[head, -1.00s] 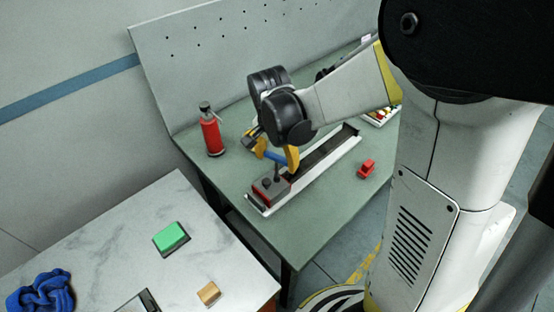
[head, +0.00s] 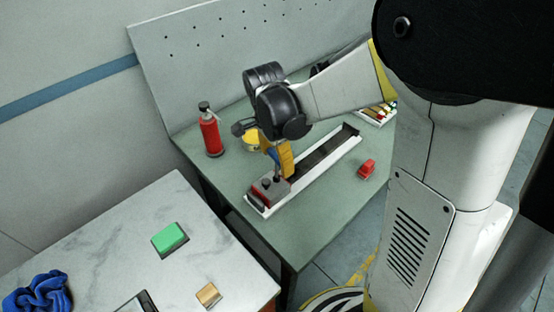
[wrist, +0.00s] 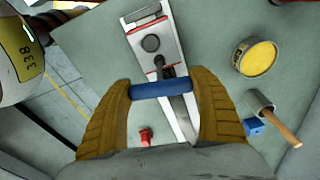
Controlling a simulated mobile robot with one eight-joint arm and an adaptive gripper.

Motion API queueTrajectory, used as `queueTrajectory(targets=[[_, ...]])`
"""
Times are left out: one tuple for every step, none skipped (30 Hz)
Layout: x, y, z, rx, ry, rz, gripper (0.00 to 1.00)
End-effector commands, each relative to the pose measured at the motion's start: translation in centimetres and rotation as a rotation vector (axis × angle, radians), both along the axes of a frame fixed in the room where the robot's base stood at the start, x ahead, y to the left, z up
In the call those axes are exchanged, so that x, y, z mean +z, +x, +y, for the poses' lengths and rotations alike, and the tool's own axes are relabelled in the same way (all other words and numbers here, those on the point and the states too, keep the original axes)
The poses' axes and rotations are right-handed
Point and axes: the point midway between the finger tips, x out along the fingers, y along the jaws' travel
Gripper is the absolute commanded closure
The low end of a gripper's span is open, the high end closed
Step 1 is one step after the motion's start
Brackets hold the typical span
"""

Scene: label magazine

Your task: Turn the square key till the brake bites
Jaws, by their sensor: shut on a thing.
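The square key has a blue cross handle (wrist: 160,90) and a dark stem. My gripper (wrist: 161,92) is shut on the handle, one yellow finger at each end; it also shows in the head view (head: 277,160). The stem runs down to the red and grey brake block (head: 262,192), at the near end of the long pale rail (head: 325,163). The block carries a round dark knob (wrist: 151,43) beside the stem. The stem's lower end looks set on the block; how deep it sits, I cannot tell.
On the green bench, a red bottle (head: 211,135) and a yellow-topped tin (wrist: 258,58) stand left of the rail in the head view. A small red block (head: 367,168) lies right of it. A wooden-handled tool (wrist: 280,122) and a blue block (wrist: 253,127) lie near the tin.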

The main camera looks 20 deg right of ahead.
Motion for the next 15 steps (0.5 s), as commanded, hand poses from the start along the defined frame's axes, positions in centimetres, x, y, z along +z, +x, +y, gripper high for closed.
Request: queueTrajectory(targets=[[-0.2,-0.01,0.05,-0.045,0.002,0.001,0.61],[-0.2,-0.01,0.05,-0.069,0.002,0.001,0.61],[-0.18,-0.01,0.05,-0.091,0.002,0.0,0.61],[-0.17,-0.01,0.05,-0.099,0.002,0.0,0.61],[-0.15,-0.01,0.04,-0.102,0.002,0.0,0.61],[-0.13,-0.02,0.04,-0.102,0.002,0.0,0.61],[-0.13,-0.02,0.04,-0.102,0.002,0.0,0.61],[-0.13,-0.02,0.04,-0.101,0.002,0.0,0.61],[-0.13,-0.02,0.04,-0.101,0.002,0.0,0.61],[-0.13,-0.02,0.04,-0.103,0.002,0.0,0.61],[-0.15,-0.02,0.04,-0.114,0.002,0.0,0.61],[-0.18,-0.01,0.04,-0.143,0.003,0.0,0.61],[-0.22,0.0,0.04,-0.176,0.003,0.001,0.61],[-0.25,-0.01,0.04,-0.213,0.003,0.001,0.61],[-0.26,-0.03,0.04,-0.263,0.004,0.002,0.61]])
